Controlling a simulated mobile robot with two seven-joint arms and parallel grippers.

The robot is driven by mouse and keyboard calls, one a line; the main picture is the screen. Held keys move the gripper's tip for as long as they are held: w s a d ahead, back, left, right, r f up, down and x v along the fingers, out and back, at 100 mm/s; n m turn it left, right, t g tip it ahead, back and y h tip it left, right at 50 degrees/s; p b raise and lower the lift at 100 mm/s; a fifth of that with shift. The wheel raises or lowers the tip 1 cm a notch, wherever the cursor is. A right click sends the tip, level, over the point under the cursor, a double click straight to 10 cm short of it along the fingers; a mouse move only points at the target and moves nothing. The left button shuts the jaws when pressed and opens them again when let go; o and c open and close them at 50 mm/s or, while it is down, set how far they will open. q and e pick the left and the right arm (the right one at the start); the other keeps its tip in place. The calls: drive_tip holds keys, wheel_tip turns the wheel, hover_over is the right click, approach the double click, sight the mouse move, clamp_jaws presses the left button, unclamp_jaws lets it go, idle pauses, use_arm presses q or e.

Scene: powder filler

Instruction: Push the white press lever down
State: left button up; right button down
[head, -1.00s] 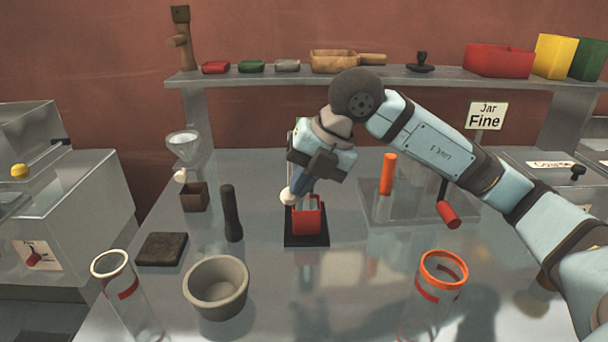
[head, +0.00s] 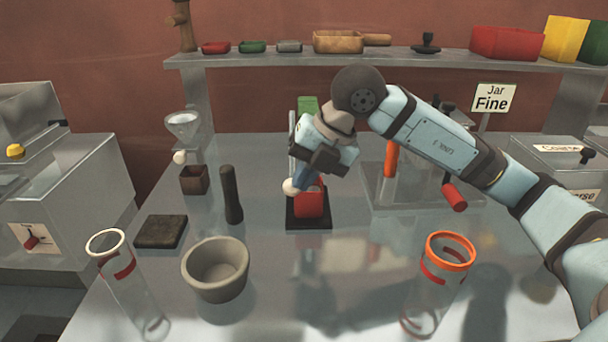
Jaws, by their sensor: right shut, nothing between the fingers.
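The press (head: 309,221) stands in the middle of the table on a black base, with a red block-shaped part just above the base. A white ball (head: 291,187), apparently the end of the press lever, sits low at the left of the red part. My right gripper (head: 304,182) is shut and empty, pointing down beside the white ball and above the red part. It looks close to or touching the ball; contact cannot be told. My gripper and wrist hide much of the press. A green block (head: 308,104) shows above my wrist. My left gripper is not in view.
A grey bowl (head: 215,270), a dark pestle (head: 231,195) and a clear white-rimmed jar (head: 123,276) are left of the press. An orange-rimmed jar (head: 439,285) stands front right. A clear unit with a red handle (head: 454,197) is at right. The front middle table is clear.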

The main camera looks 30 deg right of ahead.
drive_tip(key=shift+r, duration=0.1)
drive_tip(key=p+v, duration=0.2)
drive_tip(key=v, duration=1.1)
drive_tip(key=shift+s+r, duration=0.15)
drive_tip(key=shift+r, duration=0.1)
drive_tip(key=shift+d, duration=0.15)
